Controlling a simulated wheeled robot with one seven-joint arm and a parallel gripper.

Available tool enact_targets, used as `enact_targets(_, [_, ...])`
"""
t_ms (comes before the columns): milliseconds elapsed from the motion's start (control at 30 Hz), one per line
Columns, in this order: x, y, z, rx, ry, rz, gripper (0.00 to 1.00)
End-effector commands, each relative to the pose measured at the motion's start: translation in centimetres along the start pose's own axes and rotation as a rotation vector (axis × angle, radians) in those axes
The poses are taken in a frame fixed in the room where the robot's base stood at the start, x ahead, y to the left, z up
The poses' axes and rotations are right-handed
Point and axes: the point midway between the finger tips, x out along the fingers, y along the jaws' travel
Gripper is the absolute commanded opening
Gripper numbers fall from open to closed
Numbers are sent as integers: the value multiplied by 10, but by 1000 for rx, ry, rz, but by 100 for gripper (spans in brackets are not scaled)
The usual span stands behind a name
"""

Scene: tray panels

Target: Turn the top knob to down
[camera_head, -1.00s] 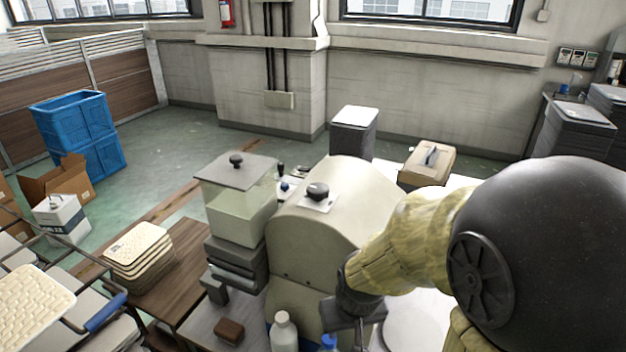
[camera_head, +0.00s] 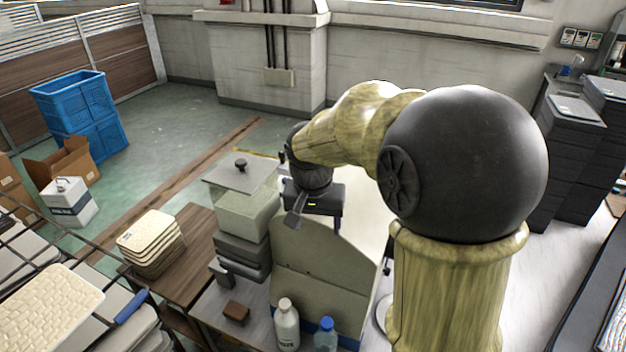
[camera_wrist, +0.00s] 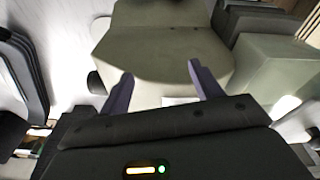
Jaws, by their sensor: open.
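A beige machine with a curved top (camera_head: 322,292) stands in the middle of the head view. The black knob on its white top plate is hidden behind my arm and gripper. My gripper (camera_head: 316,214) is over the top of this machine. In the wrist view my two purple fingers (camera_wrist: 161,78) are spread apart with nothing seen between their tips. The machine's pale surface (camera_wrist: 165,48) lies beyond them. A strip of the white plate (camera_wrist: 180,101) shows between the fingers close to the gripper body; no knob shows there. I cannot tell whether anything is touched.
A clear box with a grey lid and small black knob (camera_head: 240,165) stands directly left of the machine. A white bottle (camera_head: 286,325), a blue-capped bottle (camera_head: 325,336) and a brown block (camera_head: 236,313) stand in front. Stacked cream trays (camera_head: 150,240) are further left.

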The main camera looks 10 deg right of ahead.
Motion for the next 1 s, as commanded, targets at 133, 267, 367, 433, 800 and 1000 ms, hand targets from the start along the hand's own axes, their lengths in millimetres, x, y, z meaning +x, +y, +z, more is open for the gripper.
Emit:
enact_targets(133, [-30,-22,-31,149,12,53,64])
enact_targets(267, [-61,-39,-54,316,36,109,64])
enact_targets(367, [-87,-52,-67,452,64,149,64])
enact_targets(433, [-106,-61,-74,552,88,173,64])
enact_targets(800, [-172,-78,-88,969,187,249,64])
enact_targets(1000, [-173,-76,-88,985,189,254,64])
